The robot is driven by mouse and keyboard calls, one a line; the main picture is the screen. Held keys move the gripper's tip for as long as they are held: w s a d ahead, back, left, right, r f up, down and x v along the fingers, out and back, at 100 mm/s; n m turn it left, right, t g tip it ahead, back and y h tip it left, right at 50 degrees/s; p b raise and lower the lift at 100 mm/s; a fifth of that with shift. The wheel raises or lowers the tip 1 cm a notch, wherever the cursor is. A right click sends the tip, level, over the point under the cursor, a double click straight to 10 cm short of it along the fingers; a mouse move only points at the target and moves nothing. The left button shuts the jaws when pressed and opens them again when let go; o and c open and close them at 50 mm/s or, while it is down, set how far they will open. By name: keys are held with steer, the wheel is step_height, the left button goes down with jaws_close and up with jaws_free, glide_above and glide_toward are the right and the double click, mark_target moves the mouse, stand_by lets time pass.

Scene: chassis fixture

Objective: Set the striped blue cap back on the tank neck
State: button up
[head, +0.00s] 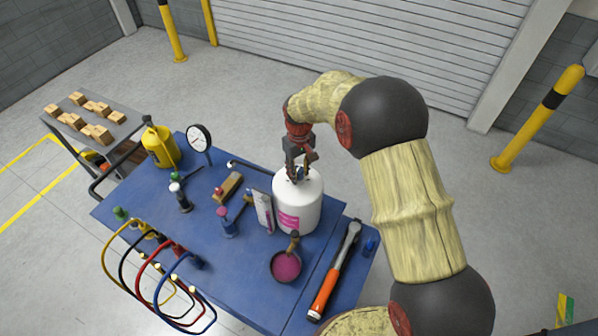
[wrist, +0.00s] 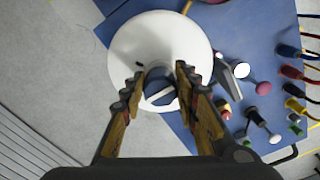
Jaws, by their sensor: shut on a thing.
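The white tank (head: 298,205) with a pink label stands upright on the blue bench. Its domed top also shows in the wrist view (wrist: 150,40). My gripper (head: 298,174) points down at the tank's top. In the wrist view my gripper (wrist: 160,88) is shut on the blue cap (wrist: 159,94), which has a white stripe across it. The cap is between the fingertips, over the near part of the tank top. The neck is hidden beneath the cap and fingers. I cannot tell whether the cap touches it.
The blue bench (head: 262,310) carries an orange-handled tool (head: 325,290), a pot of pink stuff (head: 286,267), a box-like upright piece (head: 264,210) close left of the tank, a gauge (head: 199,138), and a yellow can (head: 160,147). Coloured hoses (head: 150,285) arch over the bench's front left.

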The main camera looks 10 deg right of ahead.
steer(key=shift+f+b, duration=0.4)
steer(key=shift+f, duration=0.15)
steer(key=o, duration=1.1)
steer(key=shift+r, duration=0.2)
steer(key=shift+r+p, duration=1.4)
steer(key=shift+r, duration=1.5)
